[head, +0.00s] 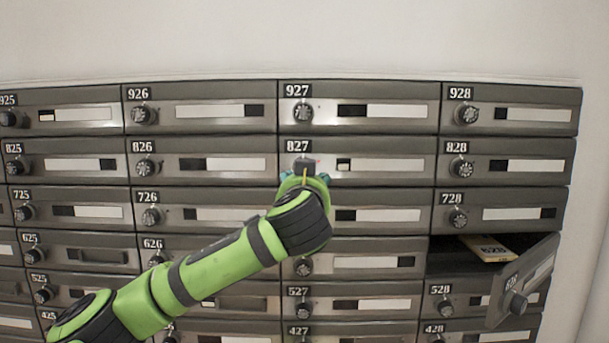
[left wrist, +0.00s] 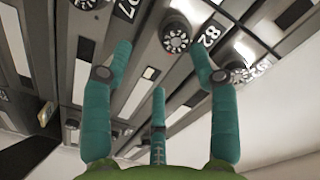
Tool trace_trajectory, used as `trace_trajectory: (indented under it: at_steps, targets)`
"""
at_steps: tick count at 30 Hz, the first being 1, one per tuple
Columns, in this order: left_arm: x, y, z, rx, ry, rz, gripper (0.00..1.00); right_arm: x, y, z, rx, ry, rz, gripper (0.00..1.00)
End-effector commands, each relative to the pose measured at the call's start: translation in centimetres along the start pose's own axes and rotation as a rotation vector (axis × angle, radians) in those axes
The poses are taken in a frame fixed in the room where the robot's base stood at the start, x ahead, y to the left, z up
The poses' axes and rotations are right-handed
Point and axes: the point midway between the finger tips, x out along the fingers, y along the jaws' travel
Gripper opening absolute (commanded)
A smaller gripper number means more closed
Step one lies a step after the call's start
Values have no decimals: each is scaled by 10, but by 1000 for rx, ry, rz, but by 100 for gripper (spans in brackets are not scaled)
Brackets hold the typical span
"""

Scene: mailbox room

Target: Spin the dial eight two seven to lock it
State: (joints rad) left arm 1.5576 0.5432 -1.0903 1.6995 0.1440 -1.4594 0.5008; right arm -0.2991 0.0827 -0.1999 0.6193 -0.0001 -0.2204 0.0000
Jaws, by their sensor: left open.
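The 827 box door (head: 385,165) is in the second row from the top in the head view and looks flush with its neighbours. My left gripper (head: 305,180) is in front of its dial, which the gripper hides there. In the left wrist view the black ridged 827 dial (left wrist: 175,38) shows beside its partly covered label. The three teal fingers of my left gripper (left wrist: 162,62) are spread open, with the dial between and beyond the two upper fingertips. No grip on the dial shows; I cannot tell whether a finger touches it. My right gripper is not in view.
Rows of numbered grey boxes with similar dials surround it; the 927 dial (head: 302,112) is just above. At the lower right the 628 door (head: 522,282) hangs open, jutting outward, with a tan piece (head: 488,247) labelled 628 inside. Bare wall (head: 300,38) is above.

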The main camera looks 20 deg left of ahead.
Motion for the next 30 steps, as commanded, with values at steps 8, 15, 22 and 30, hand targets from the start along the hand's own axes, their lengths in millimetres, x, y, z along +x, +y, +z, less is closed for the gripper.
trace_trajectory:
  at_steps: [8,15,22,30]
  targets:
    - [14,-19,-16,-3,11,-33,60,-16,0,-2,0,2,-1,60]
    - [50,-20,-17,-4,12,-32,60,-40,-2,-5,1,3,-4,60]
    - [66,-18,-15,-4,16,-30,60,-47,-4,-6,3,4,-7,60]
    - [67,-17,-13,-4,16,-30,52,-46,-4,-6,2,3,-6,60]
